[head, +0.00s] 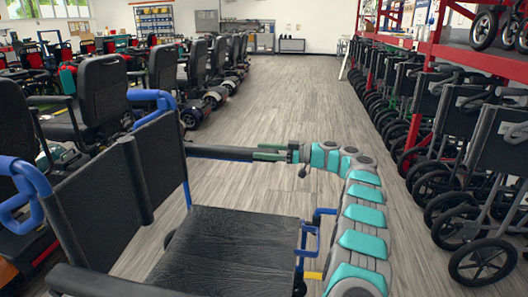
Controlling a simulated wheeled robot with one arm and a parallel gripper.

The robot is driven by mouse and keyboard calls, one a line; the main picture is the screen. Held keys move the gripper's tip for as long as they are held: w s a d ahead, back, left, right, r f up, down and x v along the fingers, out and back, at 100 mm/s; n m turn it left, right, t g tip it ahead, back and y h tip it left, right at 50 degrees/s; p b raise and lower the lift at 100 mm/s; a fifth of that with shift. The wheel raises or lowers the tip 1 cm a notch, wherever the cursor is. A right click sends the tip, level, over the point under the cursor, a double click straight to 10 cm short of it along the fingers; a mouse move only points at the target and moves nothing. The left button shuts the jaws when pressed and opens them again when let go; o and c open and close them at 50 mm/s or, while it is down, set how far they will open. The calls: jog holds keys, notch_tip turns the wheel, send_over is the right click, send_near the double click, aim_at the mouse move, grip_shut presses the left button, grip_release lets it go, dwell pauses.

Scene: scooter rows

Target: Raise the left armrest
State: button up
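A wheelchair with a blue frame and a black seat (225,245) stands in the foreground, facing right. Its left armrest (220,151) is the far one, a long black pad lying about level, from the backrest side out to my gripper. My gripper (268,152) is at the front end of this pad, with its dark green fingers along the pad's tip. I cannot tell whether they close on it or only lie beside it. The other armrest (110,283) is at the near side, partly cut off by the bottom edge. The black backrest (100,205) is at left.
Several mobility scooters (105,90) stand in rows at left. Folded wheelchairs or walkers (470,130) line the right under a red rack (450,55). A wood-look floor aisle (285,90) runs clear between them to a far wall with shelves (155,22).

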grip_shut()
dwell(0.4)
